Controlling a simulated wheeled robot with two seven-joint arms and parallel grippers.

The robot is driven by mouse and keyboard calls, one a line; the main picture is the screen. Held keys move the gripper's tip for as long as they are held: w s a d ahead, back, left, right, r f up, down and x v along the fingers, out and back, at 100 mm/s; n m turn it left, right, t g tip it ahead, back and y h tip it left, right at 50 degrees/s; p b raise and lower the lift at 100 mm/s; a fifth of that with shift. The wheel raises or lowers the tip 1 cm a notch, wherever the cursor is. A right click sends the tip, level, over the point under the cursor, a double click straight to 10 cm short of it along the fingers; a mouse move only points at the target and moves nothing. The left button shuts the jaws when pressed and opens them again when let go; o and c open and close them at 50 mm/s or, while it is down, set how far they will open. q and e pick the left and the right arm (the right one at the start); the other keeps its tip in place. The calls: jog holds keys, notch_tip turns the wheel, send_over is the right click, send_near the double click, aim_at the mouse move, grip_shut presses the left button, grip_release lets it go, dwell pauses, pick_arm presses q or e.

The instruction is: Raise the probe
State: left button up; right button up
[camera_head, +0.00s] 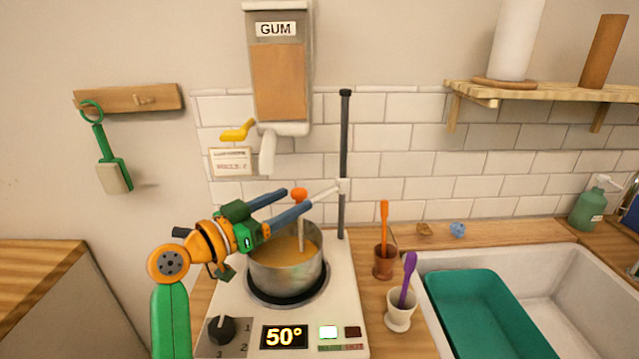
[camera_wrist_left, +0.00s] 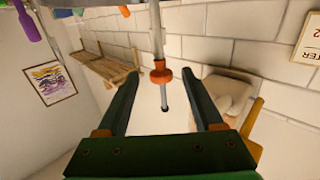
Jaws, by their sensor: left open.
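The probe is a thin pale rod with an orange collar (camera_head: 299,194). Its lower end goes down into the orange-brown contents of the steel pot (camera_head: 287,274) on the hot plate (camera_head: 232,292). A pale side arm links the collar area to a dark upright post (camera_head: 344,140). My left gripper (camera_head: 298,200) is open, its two dark fingers pointing right above the pot, on either side of the probe near its collar. In the left wrist view the collar (camera_wrist_left: 161,76) shows between the spread fingers (camera_wrist_left: 171,82), with clear gaps on both sides. My right gripper is not in view.
A gum dispenser (camera_head: 279,75) hangs above the pot. A brown cup (camera_head: 384,263) with an orange spoon and a white cup (camera_head: 400,310) with a purple spoon stand to the right. Beyond is a sink (camera_head: 590,290) with a teal tub (camera_head: 485,310). The plate's display reads 50°.

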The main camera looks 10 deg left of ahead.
aim_at(300, 190)
pick_arm(q)
jog(key=p+x, duration=0.1)
jog(key=x, duration=0.2)
jog(key=shift+w+d+r, duration=0.15)
jog(key=shift+w+r, duration=0.05)
jog(key=shift+w+f, duration=0.1)
jog(key=c, duration=0.5)
grip_shut()
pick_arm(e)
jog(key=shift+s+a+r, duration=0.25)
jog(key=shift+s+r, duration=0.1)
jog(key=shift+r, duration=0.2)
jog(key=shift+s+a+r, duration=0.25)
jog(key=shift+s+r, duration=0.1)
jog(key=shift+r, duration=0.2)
